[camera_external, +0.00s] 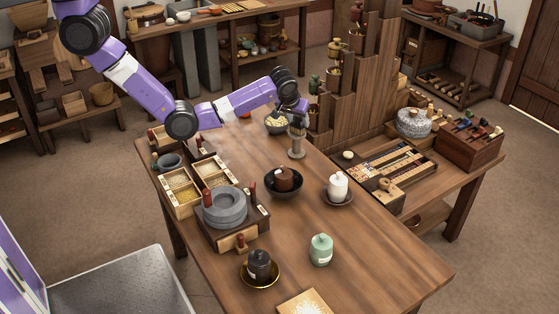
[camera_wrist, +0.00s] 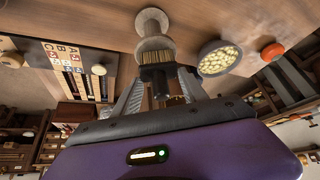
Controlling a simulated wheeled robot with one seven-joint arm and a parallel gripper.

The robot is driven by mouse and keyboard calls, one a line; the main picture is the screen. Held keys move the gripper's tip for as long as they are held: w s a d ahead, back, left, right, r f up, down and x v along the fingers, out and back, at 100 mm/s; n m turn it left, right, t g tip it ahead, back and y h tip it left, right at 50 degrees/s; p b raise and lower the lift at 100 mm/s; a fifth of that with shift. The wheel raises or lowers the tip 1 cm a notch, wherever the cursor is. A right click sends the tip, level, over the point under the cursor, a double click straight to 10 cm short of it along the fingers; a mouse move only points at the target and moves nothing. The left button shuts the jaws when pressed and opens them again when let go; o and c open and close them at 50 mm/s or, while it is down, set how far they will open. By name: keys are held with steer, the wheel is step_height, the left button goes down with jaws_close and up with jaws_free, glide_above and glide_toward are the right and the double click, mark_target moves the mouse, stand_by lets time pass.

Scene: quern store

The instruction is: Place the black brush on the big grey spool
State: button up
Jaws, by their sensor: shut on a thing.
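The big grey spool (camera_external: 296,145) stands upright on the wooden table, towards its far end. It also shows in the wrist view (camera_wrist: 153,25), straight ahead of my fingers. My gripper (camera_external: 298,110) points down just above the spool. In the wrist view my gripper (camera_wrist: 157,88) is shut on the black brush (camera_wrist: 157,73), whose tan bristles face the spool's near end. The brush is lined up with the spool; I cannot tell whether the bristles touch it. In the external view the brush is small and mostly hidden by my gripper.
A bowl of pale pieces (camera_wrist: 220,58) stands close beside the spool. A dark bowl with a brown lidded pot (camera_external: 284,181) and a white jar (camera_external: 338,186) are nearer. A tall stepped wooden stand (camera_external: 362,70) rises right of my gripper.

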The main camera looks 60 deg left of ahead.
steer(key=shift+f, duration=0.15)
steer(key=o, duration=1.4)
steer(key=shift+c, duration=0.2)
steer(key=shift+r, duration=0.3)
steer(key=v, duration=1.1)
steer(key=shift+s+r+b, duration=0.25)
steer(key=shift+r+b, duration=0.05)
steer(key=shift+b, duration=0.1)
steer(key=shift+f, duration=0.1)
